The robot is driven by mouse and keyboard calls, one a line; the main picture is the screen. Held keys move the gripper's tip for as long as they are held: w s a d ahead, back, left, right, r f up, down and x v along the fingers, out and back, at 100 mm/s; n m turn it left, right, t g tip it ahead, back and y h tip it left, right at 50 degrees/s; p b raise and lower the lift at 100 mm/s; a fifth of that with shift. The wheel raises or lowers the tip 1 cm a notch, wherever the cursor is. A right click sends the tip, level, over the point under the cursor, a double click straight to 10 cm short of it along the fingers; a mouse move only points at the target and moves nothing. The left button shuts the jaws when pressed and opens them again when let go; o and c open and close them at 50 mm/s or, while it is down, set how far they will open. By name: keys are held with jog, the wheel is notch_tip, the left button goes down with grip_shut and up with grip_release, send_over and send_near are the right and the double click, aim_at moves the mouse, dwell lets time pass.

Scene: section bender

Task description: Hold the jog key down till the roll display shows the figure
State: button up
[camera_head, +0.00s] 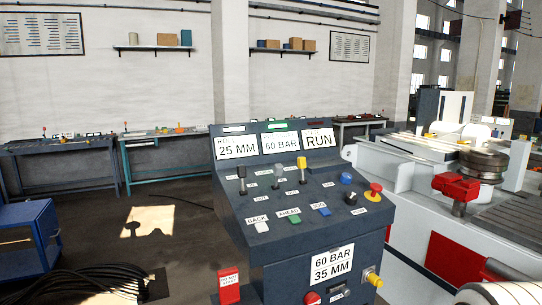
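A dark grey control desk (235,190) stands in the middle. Its left display, whose small heading seems to say roll, shows 25 MM (236,148). The middle display shows 60 BAR (280,143) and the right one RUN (320,140). Along the sloped front edge sit a white key (262,227) labelled BACK, a green key (295,219) labelled AHEAD and a blue key (325,212) whose small label seems to read JOG. A card (332,264) on the front panel reads 60 BAR and 35 MM. My gripper cannot be made out in this view.
Three levers (278,175) stand upright behind the keys. A blue button (346,178), black knob (350,198) and red mushroom button (375,189) are at the right. A red box (229,286) is low left. The bending machine (420,205) stands right; cables (85,283) lie on the floor.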

dwell(0.4)
grip_shut()
dwell(1.6)
